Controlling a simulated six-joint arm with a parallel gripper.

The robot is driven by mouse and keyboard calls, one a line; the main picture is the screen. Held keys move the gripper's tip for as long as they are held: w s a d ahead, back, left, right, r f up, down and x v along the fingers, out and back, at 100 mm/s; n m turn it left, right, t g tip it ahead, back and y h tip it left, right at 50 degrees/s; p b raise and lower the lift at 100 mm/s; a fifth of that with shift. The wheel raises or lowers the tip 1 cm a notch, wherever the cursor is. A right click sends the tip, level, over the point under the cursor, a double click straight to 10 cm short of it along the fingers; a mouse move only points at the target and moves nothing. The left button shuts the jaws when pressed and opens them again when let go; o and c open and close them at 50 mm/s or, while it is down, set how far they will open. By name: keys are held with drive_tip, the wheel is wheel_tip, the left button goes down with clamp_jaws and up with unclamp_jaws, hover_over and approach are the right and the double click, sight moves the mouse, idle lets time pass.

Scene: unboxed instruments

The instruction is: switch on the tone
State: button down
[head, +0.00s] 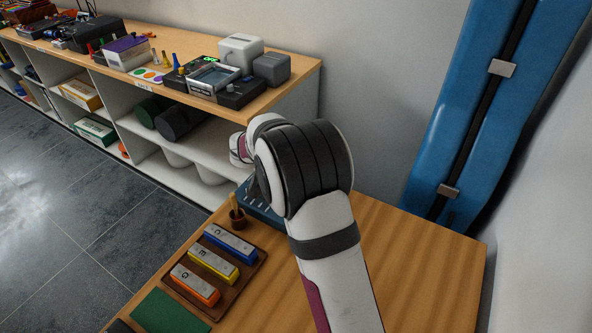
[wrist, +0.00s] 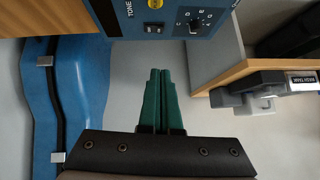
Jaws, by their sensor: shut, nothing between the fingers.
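A blue tone box (wrist: 172,8) shows at the top of the wrist view, with the word TONE on its face. A small black switch (wrist: 153,28) sits on that face beside a dark dial knob (wrist: 195,22) with letters around it. I cannot tell which way the switch is set. My gripper (wrist: 160,75) has green fingers, shut together and empty, pointing toward the box and apart from it below the switch. In the head view the blue box (head: 262,208) is mostly hidden behind my arm, and my fingers are hidden too.
A wooden tray (head: 244,277) holds blue, yellow and orange chime bars. A small brown cup (head: 238,219) with a stick stands beside the box. A green mat (head: 170,313) lies in front. A crowded shelf (head: 305,72) is behind; a blue case (head: 455,110) stands right.

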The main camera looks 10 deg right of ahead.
drive_tip(key=x, duration=0.9)
wheel_tip(320, 180, down, 3)
drive_tip(key=shift+w+a+f, duration=0.1)
drive_tip(key=shift+w+f, duration=0.05)
drive_tip(key=shift+f, duration=0.35)
drive_tip(key=shift+w+a+f, duration=0.1)
drive_tip(key=shift+f, duration=0.2)
drive_tip(key=shift+s+d+r, duration=0.2)
drive_tip(key=shift+s+d, duration=0.35)
